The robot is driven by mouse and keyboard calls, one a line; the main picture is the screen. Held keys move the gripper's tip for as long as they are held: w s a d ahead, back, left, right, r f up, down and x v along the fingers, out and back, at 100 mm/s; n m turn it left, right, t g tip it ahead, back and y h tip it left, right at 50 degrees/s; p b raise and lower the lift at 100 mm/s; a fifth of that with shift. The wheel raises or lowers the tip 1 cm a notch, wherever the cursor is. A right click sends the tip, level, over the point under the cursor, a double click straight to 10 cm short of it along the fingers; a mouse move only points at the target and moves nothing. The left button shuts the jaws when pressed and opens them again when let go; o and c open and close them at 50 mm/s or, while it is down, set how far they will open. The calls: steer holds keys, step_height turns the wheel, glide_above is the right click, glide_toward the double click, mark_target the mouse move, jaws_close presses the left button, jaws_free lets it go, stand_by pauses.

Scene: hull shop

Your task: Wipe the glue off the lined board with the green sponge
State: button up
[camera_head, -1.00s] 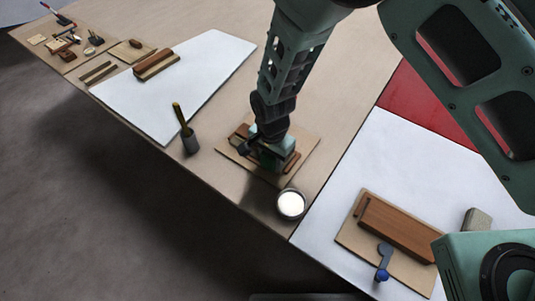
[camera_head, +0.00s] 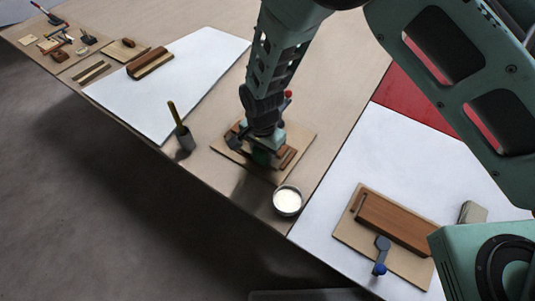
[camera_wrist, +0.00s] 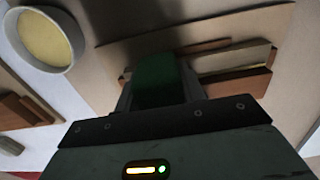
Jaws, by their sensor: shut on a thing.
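My gripper (camera_head: 261,152) is shut on the green sponge (camera_wrist: 157,80), which shows between the fingers in the wrist view. In the head view the gripper is over a tan board (camera_head: 301,137) with brown wood strips, in the middle of the bench. The board also shows in the wrist view (camera_wrist: 283,25). The gripper and arm hide much of the board. I cannot tell whether the sponge touches it. A thin yellowish line (camera_wrist: 266,57) shows by the strips; I cannot tell whether it is glue.
A round pot of pale cream stuff (camera_head: 288,201) stands just in front of the board. A dark cup with a brush (camera_head: 184,138) stands to the left. A clamp with a blue knob (camera_head: 380,268) lies at the right board. White sheets (camera_head: 196,62) lie either side.

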mark_target(273, 165)
steer(key=shift+w+a+f+b, duration=0.1)
steer(key=shift+w+a+b, duration=0.15)
steer(key=shift+w+a, duration=0.4)
steer(key=shift+w+a+b, duration=0.2)
steer(key=shift+w+a, duration=0.15)
steer(key=shift+a, duration=0.45)
steer(key=shift+s+d+r+p, duration=0.15)
steer(key=shift+s+d+p, duration=0.25)
steer(key=shift+s+d, duration=0.4)
steer(key=shift+s+d+r+p, duration=0.1)
steer(key=shift+s+d+p, duration=0.35)
steer(key=shift+d, duration=0.6)
steer(key=shift+s+d+f, duration=0.15)
steer(key=shift+s+d, duration=0.6)
steer(key=shift+d, duration=0.2)
steer(key=shift+w+a, duration=0.65)
steer(key=shift+a, duration=0.25)
steer(key=shift+w+a+f+b, duration=0.1)
steer(key=shift+w+a+b, duration=0.25)
steer(key=shift+w+a, duration=0.75)
steer(key=shift+a, duration=0.3)
steer(key=shift+w+a, duration=0.25)
steer(key=shift+a, duration=0.35)
steer(key=shift+r, duration=0.2)
